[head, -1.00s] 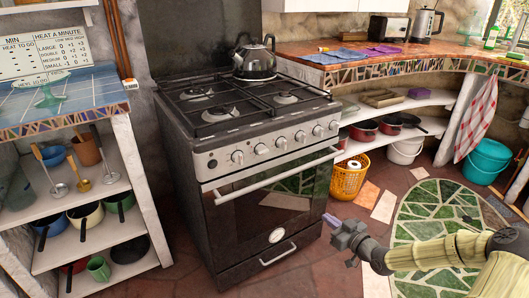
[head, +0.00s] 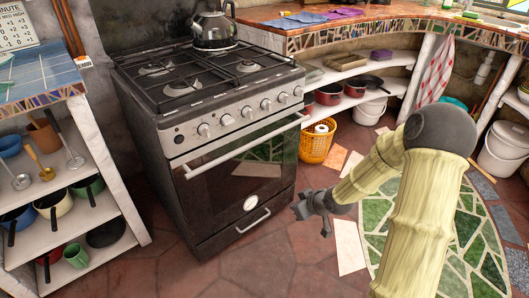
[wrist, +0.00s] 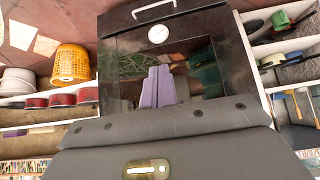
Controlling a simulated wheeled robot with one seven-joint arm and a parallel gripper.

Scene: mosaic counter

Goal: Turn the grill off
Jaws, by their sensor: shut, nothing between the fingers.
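The stove (head: 215,150) is dark, with a steel front panel (head: 240,117) carrying a row of several light knobs (head: 247,112) and a small black dial (head: 179,139) at the left end. I cannot tell from markings which knob is for the grill, or how the knobs are set. The oven door below, with its long handle (head: 245,147), is shut. My gripper (head: 298,208) is low, in front of the oven's lower right side, apart from it and below the knobs. In the wrist view its purple fingers (wrist: 158,88) are together and empty, before the oven door glass (wrist: 200,65).
A kettle (head: 213,27) stands on the stove's back right. An orange basket (head: 317,143) and red pots (head: 328,95) are right of the stove. Shelves with pans (head: 52,203) stand left. The tiled floor (head: 300,250) before the stove is clear.

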